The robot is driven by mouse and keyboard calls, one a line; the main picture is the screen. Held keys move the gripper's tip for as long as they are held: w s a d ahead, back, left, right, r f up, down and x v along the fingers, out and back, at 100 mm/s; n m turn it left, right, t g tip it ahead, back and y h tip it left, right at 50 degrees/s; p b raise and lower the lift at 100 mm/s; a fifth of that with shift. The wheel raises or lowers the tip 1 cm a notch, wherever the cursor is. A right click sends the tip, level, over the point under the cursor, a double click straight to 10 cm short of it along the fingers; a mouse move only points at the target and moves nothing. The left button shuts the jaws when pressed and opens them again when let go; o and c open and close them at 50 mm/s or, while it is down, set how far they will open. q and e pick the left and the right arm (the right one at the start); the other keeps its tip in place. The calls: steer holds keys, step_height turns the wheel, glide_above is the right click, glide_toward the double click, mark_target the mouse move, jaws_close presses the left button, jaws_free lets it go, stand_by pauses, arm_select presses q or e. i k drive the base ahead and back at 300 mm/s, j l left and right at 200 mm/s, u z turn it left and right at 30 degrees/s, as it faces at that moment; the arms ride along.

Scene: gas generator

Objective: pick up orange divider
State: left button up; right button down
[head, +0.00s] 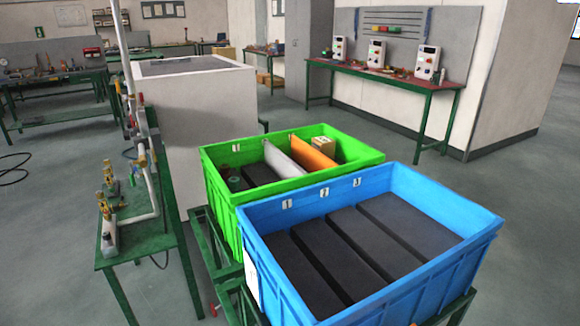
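The orange divider (311,156) stands on edge, slightly tilted, inside the green crate (222,205). A grey-white divider (282,160) stands beside it on the left. Dark blocks lie on the crate floor around them. A small cardboard box (324,145) is just behind the orange divider on its right. The lower part of the orange divider is partly hidden by the crate's front wall and the blue crate's rim.
A blue crate (478,241) with several dark blocks stands in front of the green crate, on a green frame. A green bench with pipes and valves (140,240) is on the left, next to a large white cabinet (195,125). Open floor (520,200) lies to the right.

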mark_target(312, 160)
steer(key=i+l+u, duration=0.2)
steer(key=l+u, duration=0.2)
steer(key=l, duration=1.2)
steer(key=l+u, duration=0.35)
steer(key=l, duration=1.25)
steer(key=l+u, duration=0.15)
steer(key=l, duration=0.3)
steer(key=k+l+u, duration=0.2)
steer(key=l, duration=0.25)
steer(key=l+u, duration=0.15)
steer(key=l, duration=0.35)
steer(key=k+l+u, duration=0.2)
steer(key=l, duration=0.25)
steer(key=l+u, duration=0.15)
steer(key=l, duration=0.25)
steer(key=i+l+u, duration=0.15)
steer(key=l+u, duration=0.3)
steer(key=i+l+u, duration=0.1)
steer(key=l+u, duration=0.85)
steer(key=k+l+u, duration=0.1)
steer(key=l+u, duration=0.4)
steer(key=l, duration=0.55)
steer(key=i+l, duration=0.15)
steer(key=l, duration=0.4)
steer(key=l+z, duration=0.15)
steer(key=z, duration=0.3)
steer(key=i+l+z, duration=0.1)
steer(key=z, duration=0.35)
steer(key=l+z, duration=0.15)
steer(key=z, duration=0.3)
